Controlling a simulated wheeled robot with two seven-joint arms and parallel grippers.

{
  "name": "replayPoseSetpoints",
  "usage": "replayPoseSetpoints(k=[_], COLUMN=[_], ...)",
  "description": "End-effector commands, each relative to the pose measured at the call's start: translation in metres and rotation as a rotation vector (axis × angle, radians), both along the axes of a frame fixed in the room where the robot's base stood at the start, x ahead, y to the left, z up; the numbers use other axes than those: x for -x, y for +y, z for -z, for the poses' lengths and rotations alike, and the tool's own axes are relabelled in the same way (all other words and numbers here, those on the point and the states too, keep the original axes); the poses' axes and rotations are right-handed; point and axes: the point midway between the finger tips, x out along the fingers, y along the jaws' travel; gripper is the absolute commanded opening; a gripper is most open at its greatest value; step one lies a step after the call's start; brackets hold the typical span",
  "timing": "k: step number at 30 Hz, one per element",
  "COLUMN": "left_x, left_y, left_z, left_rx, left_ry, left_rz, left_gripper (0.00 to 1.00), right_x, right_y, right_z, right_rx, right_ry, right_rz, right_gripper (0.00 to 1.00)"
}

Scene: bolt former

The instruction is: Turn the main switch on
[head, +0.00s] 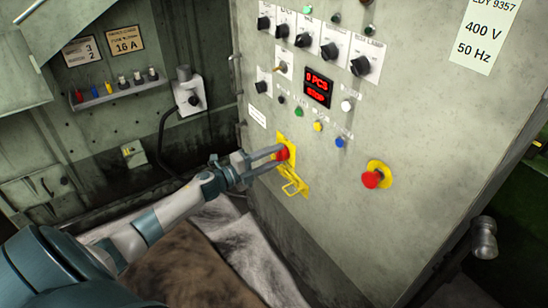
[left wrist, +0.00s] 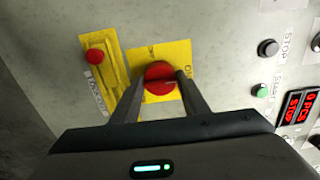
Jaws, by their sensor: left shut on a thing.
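The main switch (head: 283,154) is a red rotary knob on a yellow plate, low on the grey control panel. In the left wrist view the red knob (left wrist: 158,74) sits between the two fingers, with a raised bar across it and lettering on the yellow plate around it. My left gripper (head: 276,155) is at the panel, shut on the knob from both sides. The fingers cover part of the knob and plate in the head view. My right gripper is not in view.
A red mushroom button (head: 371,180) on a yellow disc is to the right. A red display (head: 318,88) reads "0 PCS STOP". Black knobs and coloured buttons fill the panel above.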

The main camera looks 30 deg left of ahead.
Motion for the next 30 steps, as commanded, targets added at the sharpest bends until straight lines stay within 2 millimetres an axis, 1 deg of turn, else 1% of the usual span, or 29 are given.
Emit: replayPoseSetpoints(k=[7,8,9,10,23,26,30], left_x=[0.000,0.000,0.000,0.000,0.003,0.008,0.021], left_y=[0.000,0.000,0.000,0.000,0.001,0.004,0.008], left_z=[0.001,0.001,0.001,0.001,0.001,0.001,0.002], left_rx=[-0.002,-0.003,-0.002,-0.001,-0.001,-0.001,0.000], left_ry=[0.000,0.001,0.000,0.001,0.002,0.002,0.002], left_rz=[0.001,0.001,0.001,0.001,0.000,0.000,0.001], left_gripper=[0.19,0.46,0.55,0.60,0.60,0.60,0.60], right_x=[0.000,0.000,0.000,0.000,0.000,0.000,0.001], right_y=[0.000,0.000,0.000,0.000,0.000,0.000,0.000], right_z=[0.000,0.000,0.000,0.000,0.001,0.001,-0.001], right_rx=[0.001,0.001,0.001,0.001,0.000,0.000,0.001], right_ry=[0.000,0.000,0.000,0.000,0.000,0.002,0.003], right_rz=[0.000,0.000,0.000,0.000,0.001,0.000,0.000], right_gripper=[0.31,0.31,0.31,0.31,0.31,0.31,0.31])
